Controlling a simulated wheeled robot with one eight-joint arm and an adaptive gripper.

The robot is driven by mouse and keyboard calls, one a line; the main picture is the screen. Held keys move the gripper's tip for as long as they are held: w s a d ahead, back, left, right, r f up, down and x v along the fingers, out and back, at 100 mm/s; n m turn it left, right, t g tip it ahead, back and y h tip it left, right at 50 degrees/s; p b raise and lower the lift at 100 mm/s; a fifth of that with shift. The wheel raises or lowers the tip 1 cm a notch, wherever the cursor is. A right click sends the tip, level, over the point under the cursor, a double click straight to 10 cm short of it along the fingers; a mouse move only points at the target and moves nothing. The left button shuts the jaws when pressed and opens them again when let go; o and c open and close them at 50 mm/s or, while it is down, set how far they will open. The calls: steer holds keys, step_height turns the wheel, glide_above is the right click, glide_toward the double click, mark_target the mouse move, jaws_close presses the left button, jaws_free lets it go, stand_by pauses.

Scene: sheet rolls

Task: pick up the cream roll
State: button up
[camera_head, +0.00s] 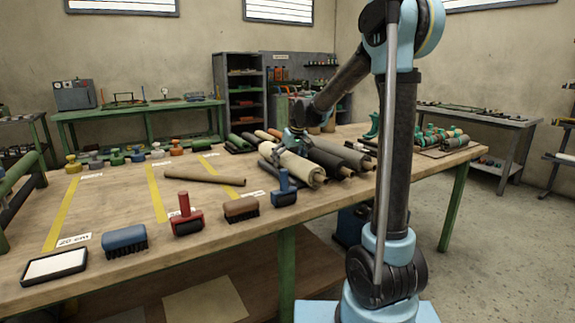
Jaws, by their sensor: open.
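The cream roll (298,167) lies on the wooden table (105,203) among other rolls, its near end with a brown core pointing toward the table's front edge. My gripper (289,143) is at the end of my arm, pointing down at the far part of the cream roll. It is open and small in the picture. I cannot tell whether its fingers touch the roll or sit just above it.
Dark rolls (345,156) lie close on the right of the cream roll. A thin brown roll (204,177) lies to the left.

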steer(key=c, duration=2.2)
steer(key=shift+r, duration=0.1)
step_height(320, 180, up, 9)
steer(key=shift+w+a+r, duration=0.1)
steer(key=shift+w+r, duration=0.1)
steer(key=shift+r, duration=0.5)
steer(key=shift+s, duration=0.1)
